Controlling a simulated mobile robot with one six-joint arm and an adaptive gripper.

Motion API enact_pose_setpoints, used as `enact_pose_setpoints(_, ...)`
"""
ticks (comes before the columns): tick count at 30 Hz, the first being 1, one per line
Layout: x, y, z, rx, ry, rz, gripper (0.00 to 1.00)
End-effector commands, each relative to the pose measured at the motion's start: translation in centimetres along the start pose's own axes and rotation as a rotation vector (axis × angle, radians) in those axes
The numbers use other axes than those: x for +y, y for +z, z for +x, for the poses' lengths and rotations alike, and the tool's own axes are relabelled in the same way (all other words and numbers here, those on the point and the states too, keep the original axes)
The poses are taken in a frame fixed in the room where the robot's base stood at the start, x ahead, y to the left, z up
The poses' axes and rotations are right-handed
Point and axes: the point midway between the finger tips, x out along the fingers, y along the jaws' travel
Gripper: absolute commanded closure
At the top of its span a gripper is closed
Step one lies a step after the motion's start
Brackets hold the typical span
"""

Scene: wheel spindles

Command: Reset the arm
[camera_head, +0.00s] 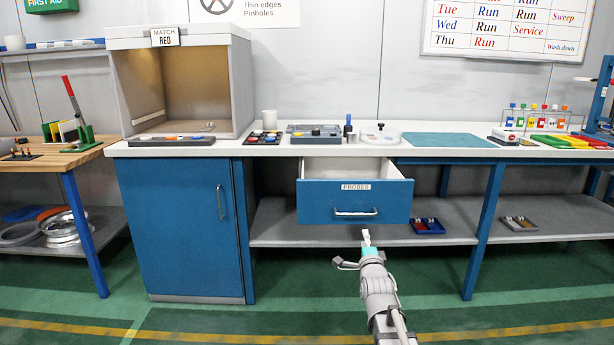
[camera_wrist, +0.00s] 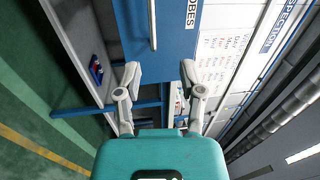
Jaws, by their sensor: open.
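My arm reaches forward from the bottom of the head view. My gripper (camera_head: 366,237) is in front of the drawer labelled PROBES (camera_head: 355,201), below its handle (camera_head: 355,212). In the wrist view my gripper (camera_wrist: 160,84) has its two fingers spread apart with nothing between them. The drawer is pulled out, and its visible inside looks bare. The blue drawer front (camera_wrist: 170,45) and its handle (camera_wrist: 152,25) fill the top middle of the wrist view, apart from the fingers as far as I can tell.
The white workbench (camera_head: 270,149) holds trays, a light booth (camera_head: 178,85) and a blue mat (camera_head: 447,140). A blue cabinet (camera_head: 175,230) stands left of the drawer. A lower shelf (camera_head: 270,222) holds a blue tray (camera_head: 427,226). The green floor (camera_head: 250,315) in front is clear.

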Motion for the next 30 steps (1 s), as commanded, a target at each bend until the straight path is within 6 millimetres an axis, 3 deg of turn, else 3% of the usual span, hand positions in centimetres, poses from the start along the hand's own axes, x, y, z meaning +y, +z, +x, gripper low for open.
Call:
enact_pose_setpoints(8, 1.7, 0.1, -0.7, -0.008, 0.1, -0.088, 0.49)
enact_pose_setpoints(17, 5.2, 0.3, -2.5, -0.05, 0.297, -0.264, 0.49)
enact_pose_setpoints(23, 8.9, 0.4, -5.6, -0.146, 0.52, -0.467, 0.49)
enact_pose_setpoints(30, 12.9, 0.6, -10.7, -0.342, 0.788, -0.705, 0.49)
